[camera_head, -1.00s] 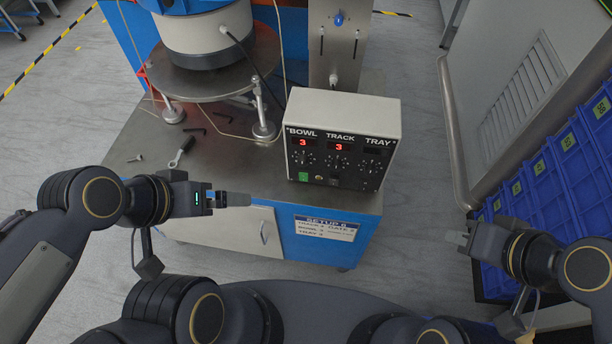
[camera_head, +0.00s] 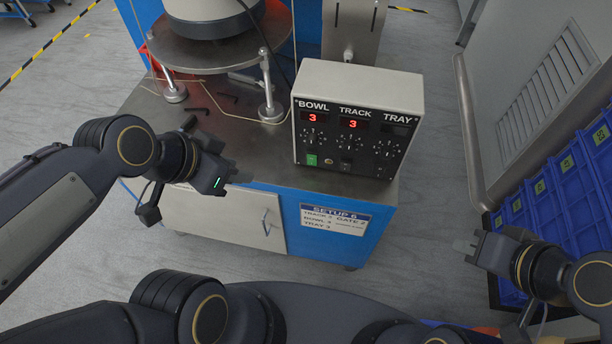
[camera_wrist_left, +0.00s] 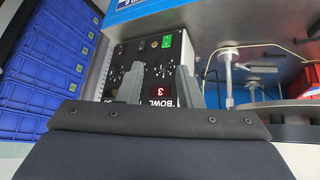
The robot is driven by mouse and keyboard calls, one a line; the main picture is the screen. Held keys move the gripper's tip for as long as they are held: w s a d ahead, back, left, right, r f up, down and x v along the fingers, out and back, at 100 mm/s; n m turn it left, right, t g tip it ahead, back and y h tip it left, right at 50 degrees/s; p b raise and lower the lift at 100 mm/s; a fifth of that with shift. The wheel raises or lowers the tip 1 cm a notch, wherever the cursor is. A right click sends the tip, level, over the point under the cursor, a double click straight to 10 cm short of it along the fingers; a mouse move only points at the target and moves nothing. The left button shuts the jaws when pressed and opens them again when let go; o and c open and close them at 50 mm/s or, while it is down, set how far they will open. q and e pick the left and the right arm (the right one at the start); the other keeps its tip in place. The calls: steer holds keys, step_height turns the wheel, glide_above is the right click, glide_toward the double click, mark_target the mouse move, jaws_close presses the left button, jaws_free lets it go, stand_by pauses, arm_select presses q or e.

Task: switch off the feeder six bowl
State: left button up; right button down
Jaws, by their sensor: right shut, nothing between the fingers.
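The feeder control box (camera_head: 358,92) stands on the metal bench top, with columns marked BOWL, TRACK and TRAY. The BOWL display (camera_head: 312,117) is lit with a red 3. Below its knob is a green switch (camera_head: 312,160), also in the left wrist view (camera_wrist_left: 167,41); its position is too small to read. My left gripper (camera_head: 240,173) is left of the box, apart from it. In the left wrist view its fingers (camera_wrist_left: 157,90) stand apart with nothing between them, the BOWL panel beyond. My right gripper (camera_head: 466,247) is shut and empty, right of the bench.
The TRACK display (camera_head: 352,124) also shows a red 3; the TRAY display (camera_head: 394,130) is dark. A round feeder on legs (camera_head: 215,50) stands behind left. Blue crates (camera_head: 560,200) line the right side. A setup label (camera_head: 334,219) is on the bench front.

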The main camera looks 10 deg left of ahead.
arm_select(q)
steer(key=w+d+f+m+b, duration=0.1)
steer(key=w+f+m+b, duration=0.1)
steer(key=f+m+b, duration=0.1)
steer(key=w+d+f+m+b, duration=0.2)
steer(key=w+f+m+b, duration=0.1)
steer(key=f+b, duration=0.1)
steer(key=w+d+f+m+b, duration=0.1)
steer(key=w+f+m+b, duration=0.2)
steer(key=f+m+b, duration=0.1)
steer(key=shift+d+f+h, duration=0.3)
steer(key=shift+f+h, duration=0.1)
steer(key=shift+f, duration=0.1)
jaws_close()
steer(key=shift+w+d+f+m+b, duration=0.1)
steer(key=shift+w+d+m+b, duration=0.2)
steer(key=shift+m, duration=0.2)
